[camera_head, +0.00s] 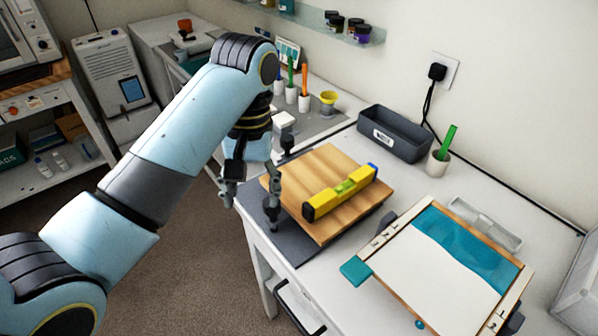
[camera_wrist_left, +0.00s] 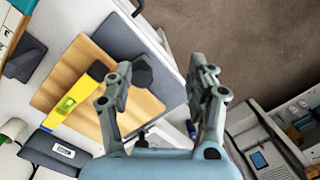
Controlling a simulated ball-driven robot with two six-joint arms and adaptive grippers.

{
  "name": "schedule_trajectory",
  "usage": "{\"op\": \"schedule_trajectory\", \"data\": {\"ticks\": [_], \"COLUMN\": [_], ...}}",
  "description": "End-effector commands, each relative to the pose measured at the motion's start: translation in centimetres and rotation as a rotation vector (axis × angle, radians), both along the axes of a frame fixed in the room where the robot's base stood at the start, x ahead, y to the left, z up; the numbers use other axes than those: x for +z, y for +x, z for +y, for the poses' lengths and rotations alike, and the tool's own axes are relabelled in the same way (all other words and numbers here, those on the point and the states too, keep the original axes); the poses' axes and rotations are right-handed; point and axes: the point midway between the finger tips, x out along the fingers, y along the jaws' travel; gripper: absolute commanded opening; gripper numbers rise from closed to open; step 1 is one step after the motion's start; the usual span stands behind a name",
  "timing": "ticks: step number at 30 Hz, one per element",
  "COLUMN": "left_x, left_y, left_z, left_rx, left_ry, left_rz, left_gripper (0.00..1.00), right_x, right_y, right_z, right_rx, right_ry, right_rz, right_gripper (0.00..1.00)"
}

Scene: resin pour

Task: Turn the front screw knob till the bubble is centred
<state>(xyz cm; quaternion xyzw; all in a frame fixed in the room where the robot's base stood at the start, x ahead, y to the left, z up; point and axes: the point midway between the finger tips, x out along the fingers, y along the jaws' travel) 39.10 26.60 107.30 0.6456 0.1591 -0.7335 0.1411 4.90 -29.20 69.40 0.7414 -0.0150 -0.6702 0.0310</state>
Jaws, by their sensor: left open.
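A wooden board (camera_head: 318,165) lies over a dark grey mat (camera_head: 300,248) near the table's front left corner. A yellow spirit level (camera_head: 322,203) with a green vial (camera_head: 346,186) rests on it; the bubble is too small to read. My left gripper (camera_head: 252,186) is open at the board's left edge, one finger over the mat. In the left wrist view, a dark round knob (camera_wrist_left: 143,74) shows at the board's corner, beside one finger of my gripper (camera_wrist_left: 160,70) and partly hidden by it. Another dark knob (camera_head: 287,143) stands at the board's back left. My right gripper is out of view.
A framed screen with teal resin (camera_head: 470,247) lies right of the board. A dark grey labelled bin (camera_head: 396,135) and a cup with a green stick (camera_head: 440,163) stand behind. Floor is open left of the table.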

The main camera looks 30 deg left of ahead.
Motion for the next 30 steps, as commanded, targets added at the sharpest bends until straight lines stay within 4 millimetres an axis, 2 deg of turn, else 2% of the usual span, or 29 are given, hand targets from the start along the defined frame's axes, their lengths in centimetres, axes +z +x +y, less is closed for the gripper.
{"op": "schedule_trajectory", "data": {"ticks": [1,3,7,12,14,21,25,30], "left_x": [1.5,3.0,3.4,0.6,-0.5,-4.9,-6.2,-6.9], "left_y": [1.5,3.1,4.3,4.1,4.2,4.1,4.2,4.2], "left_z": [-0.1,-0.2,-0.2,-0.2,-0.2,-0.2,-0.2,-0.2], "left_rx": [-0.003,-0.004,-0.004,-0.004,-0.004,-0.004,-0.004,-0.004], "left_ry": [-0.002,-0.003,-0.003,-0.004,-0.004,-0.004,-0.003,-0.003], "left_rz": [-0.049,-0.096,-0.12,-0.116,-0.115,-0.116,-0.119,-0.12], "left_gripper": [0.57,0.57,0.57,0.57,0.57,0.57,0.57,0.57], "right_x": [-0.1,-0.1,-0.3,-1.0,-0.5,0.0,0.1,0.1], "right_y": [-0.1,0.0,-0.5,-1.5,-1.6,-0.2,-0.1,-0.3], "right_z": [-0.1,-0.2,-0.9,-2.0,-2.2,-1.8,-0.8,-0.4], "right_rx": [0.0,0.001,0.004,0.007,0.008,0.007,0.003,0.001], "right_ry": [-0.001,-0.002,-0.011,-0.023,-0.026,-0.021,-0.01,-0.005], "right_rz": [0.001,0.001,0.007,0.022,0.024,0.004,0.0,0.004], "right_gripper": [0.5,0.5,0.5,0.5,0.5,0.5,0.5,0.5]}}
